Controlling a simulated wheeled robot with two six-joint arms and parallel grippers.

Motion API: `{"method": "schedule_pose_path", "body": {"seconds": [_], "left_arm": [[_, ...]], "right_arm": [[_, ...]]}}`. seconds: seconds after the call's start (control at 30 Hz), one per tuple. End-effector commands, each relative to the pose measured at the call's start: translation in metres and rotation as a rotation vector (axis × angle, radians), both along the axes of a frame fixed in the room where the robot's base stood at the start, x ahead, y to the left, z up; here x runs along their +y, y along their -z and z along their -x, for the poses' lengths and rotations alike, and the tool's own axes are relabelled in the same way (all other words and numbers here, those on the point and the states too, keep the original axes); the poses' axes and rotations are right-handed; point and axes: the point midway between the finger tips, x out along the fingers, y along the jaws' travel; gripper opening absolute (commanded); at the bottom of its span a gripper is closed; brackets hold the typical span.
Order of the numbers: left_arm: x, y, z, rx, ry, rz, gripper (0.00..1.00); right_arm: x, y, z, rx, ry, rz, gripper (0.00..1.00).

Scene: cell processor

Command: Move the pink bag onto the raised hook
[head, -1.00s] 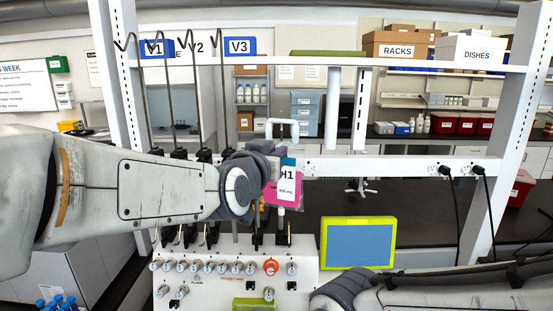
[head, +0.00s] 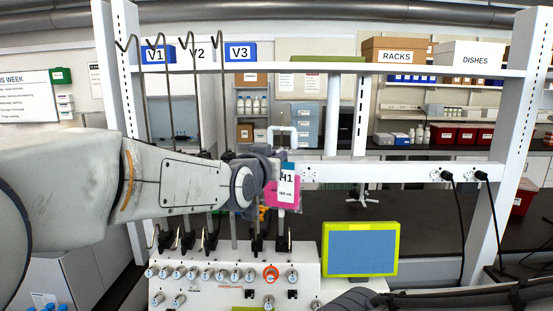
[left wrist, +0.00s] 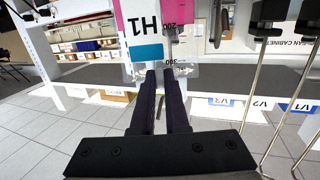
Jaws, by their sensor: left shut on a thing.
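The pink bag (head: 293,199) hangs upright in the head view, with a white H1 label and a blue strip at its top. In the left wrist view the bag (left wrist: 123,12) appears upside down beyond the fingers. My left gripper (left wrist: 165,75) is shut on the clear top edge of the bag. In the head view my left wrist hides part of the bag. Several tall thin poles with V-shaped hooks (head: 187,42) stand left of the bag, their tips above the bag at shelf height. My right gripper is out of view.
A white machine panel with knobs (head: 225,285) and a green-framed screen (head: 360,250) stand below the bag. A white shelf (head: 420,68) with boxes runs above. A white hoop (head: 283,131) stands just above the bag. Black cables hang at the right.

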Motion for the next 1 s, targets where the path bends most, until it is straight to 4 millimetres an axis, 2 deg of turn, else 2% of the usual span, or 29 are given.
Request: {"method": "schedule_pose_path", "body": {"seconds": [1.0], "left_arm": [[-0.0002,0.0047,0.0,0.0,0.0,0.0,0.0]], "right_arm": [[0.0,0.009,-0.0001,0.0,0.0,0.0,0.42]]}}
